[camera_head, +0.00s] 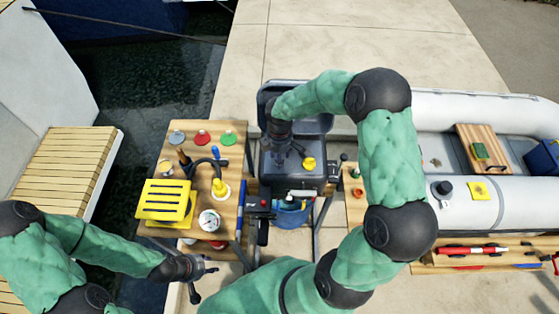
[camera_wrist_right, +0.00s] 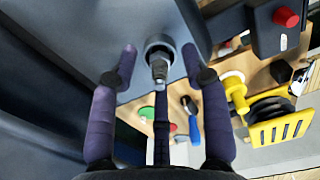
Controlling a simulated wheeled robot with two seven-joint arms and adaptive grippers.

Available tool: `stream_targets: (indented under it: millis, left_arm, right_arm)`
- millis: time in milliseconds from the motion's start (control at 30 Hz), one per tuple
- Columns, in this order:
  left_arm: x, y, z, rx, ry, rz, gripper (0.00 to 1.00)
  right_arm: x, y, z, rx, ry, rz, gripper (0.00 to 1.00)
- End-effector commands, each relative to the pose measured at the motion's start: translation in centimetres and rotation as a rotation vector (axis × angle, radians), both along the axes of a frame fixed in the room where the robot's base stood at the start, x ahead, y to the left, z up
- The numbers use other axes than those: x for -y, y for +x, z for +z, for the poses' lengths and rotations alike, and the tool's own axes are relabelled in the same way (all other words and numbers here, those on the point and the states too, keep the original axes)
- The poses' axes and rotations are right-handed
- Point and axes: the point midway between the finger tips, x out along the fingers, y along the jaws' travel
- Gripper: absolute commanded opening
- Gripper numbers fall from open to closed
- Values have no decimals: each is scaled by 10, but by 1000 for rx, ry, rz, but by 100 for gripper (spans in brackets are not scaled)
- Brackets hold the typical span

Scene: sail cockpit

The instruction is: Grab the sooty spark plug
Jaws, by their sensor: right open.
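A metallic spark plug (camera_wrist_right: 158,62) with a hex collar sticks out of a flat grey surface in the right wrist view; I cannot make out soot on it. My right gripper (camera_wrist_right: 160,58) is open, its purple fingers spread on either side of the plug and apart from it. In the head view my right gripper (camera_head: 281,155) is over the grey outboard motor (camera_head: 300,178), and the plug cannot be made out there. My left gripper (camera_head: 201,279) is open and empty at lower left, below the wooden table.
A yellow cap (camera_head: 308,163) sits close to my right gripper. A grey inflatable boat (camera_head: 470,108) lies to the right.

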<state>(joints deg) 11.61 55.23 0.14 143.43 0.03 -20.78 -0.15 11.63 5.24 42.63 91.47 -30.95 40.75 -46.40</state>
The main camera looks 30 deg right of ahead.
Motion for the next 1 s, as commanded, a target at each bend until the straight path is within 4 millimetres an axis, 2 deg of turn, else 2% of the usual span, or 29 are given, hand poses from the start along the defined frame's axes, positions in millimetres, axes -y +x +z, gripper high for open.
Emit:
stream_targets:
  millis: [33,67,200,233,667,867,967,1000]
  left_arm:
    - [0,0,0,0,0,0,40]
    - [0,0,0,0,0,0,40]
    - [0,0,0,0,0,0,40]
    - [0,0,0,0,0,0,40]
    - [0,0,1,0,0,0,40]
    - [0,0,4,0,0,0,40]
    - [0,0,6,0,0,0,40]
    - [0,0,7,0,0,0,40]
  right_arm:
    - [0,0,0,0,0,0,47]
    - [0,0,0,0,0,0,41]
    - [0,0,1,0,0,0,2]
    - [0,0,1,0,0,0,0]
    - [0,0,4,1,-1,0,0]
    - [1,1,21,3,-1,0,0]
    - [0,0,37,3,-1,1,0]
    - [-2,-6,43,3,-1,1,0]
